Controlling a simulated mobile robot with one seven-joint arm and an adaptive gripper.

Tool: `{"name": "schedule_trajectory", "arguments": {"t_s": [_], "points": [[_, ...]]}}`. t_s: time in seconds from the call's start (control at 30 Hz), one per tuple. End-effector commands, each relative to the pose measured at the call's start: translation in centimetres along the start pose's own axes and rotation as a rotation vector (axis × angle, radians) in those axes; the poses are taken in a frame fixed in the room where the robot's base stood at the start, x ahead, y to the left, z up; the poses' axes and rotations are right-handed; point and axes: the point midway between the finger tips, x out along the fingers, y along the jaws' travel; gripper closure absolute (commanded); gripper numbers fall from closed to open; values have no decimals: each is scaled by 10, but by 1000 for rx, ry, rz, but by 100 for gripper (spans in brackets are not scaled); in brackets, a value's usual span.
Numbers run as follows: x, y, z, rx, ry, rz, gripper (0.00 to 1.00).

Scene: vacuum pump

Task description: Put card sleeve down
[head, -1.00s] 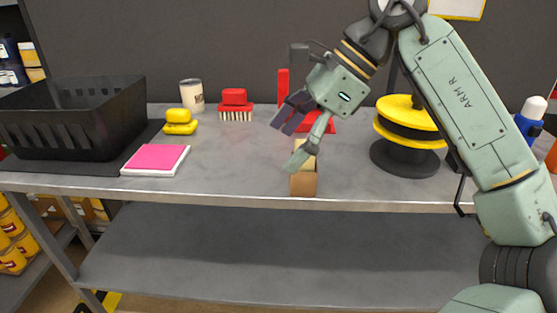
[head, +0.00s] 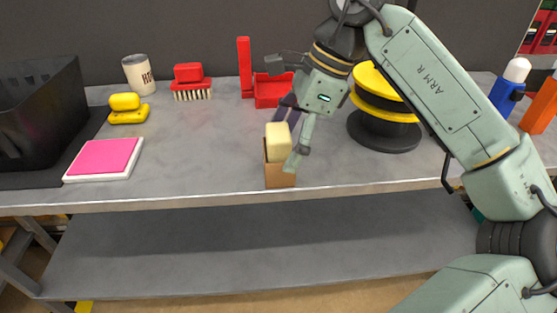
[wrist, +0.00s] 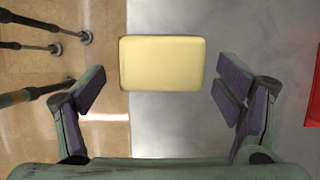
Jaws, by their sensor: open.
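The card sleeve, seen as a small brown box (head: 280,176) with a pale yellow block (head: 278,142) standing up out of it, is upright on the bench near its front edge. In the wrist view the pale yellow top (wrist: 162,63) lies between the finger lines, with gaps on both sides. My gripper (head: 290,138) is open, its fingers spread around or just beside the block. It also shows open in the wrist view (wrist: 163,90). I cannot tell the exact height of the fingertips above the bench.
The grey bench (head: 200,165) has free room left of the box. A red holder (head: 270,90) is behind; a yellow-black spool (head: 385,115) stands right.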

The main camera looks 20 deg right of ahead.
Motion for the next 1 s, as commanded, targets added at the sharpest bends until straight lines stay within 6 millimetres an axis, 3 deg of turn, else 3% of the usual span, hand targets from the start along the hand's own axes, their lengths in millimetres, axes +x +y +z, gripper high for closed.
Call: {"name": "schedule_trajectory", "arguments": {"t_s": [0.2,0.5,1.0], "points": [[29,2,3,1,0,0,15],[34,2,3,2,-1,-1,16],[34,2,3,2,-1,-1,49]]}}
